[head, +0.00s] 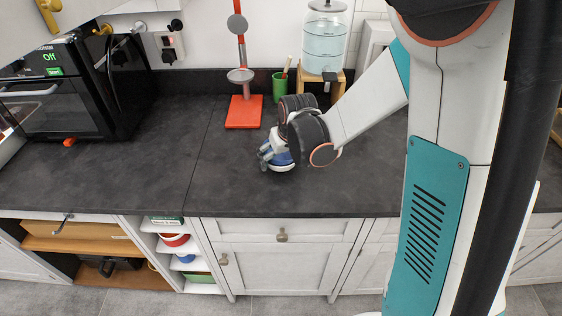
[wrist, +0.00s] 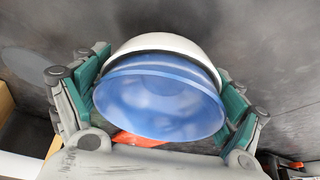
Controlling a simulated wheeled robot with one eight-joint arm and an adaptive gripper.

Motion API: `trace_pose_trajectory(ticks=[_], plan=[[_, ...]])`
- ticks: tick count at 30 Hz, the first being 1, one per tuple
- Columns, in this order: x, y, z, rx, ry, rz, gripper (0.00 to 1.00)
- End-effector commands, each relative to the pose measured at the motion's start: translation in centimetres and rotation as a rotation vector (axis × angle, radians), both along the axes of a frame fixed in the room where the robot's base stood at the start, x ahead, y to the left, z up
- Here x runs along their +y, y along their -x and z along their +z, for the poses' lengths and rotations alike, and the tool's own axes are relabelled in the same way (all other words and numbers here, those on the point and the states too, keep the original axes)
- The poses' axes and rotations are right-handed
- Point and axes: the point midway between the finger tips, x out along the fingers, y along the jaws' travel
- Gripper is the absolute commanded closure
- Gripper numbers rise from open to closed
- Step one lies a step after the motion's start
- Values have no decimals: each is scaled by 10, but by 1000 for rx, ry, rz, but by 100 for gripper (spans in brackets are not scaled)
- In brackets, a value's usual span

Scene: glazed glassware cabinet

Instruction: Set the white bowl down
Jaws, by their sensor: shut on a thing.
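The white bowl (wrist: 165,45) is between the two teal-padded fingers of my gripper (wrist: 162,92) in the wrist view. A blue round surface (wrist: 160,100) fills its near side; I cannot tell whether this is a nested blue bowl or its inside. In the head view the white bowl (head: 284,168) shows as a white edge under the blue part, low over the dark countertop (head: 330,190). My gripper (head: 273,159) is shut on it. Whether its base touches the counter is hard to see.
A red stand (head: 243,112) with metal discs is behind the gripper. A green cup (head: 279,88) and a water dispenser (head: 325,45) on a wooden stand are at the back. A black oven (head: 75,90) is at left. The counter left of the gripper is clear.

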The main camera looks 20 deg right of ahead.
Motion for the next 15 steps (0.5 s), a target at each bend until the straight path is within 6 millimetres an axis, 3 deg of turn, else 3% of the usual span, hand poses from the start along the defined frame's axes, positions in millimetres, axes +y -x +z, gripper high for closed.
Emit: trace_pose_trajectory(ticks=[3, 13, 14, 15], plan=[[0, 0, -12, 0, 0, 0, 41], [0, 0, -14, 0, 0, 0, 41], [0, 0, -15, 0, 0, 0, 11], [0, 0, -14, 0, 0, 0, 2]])
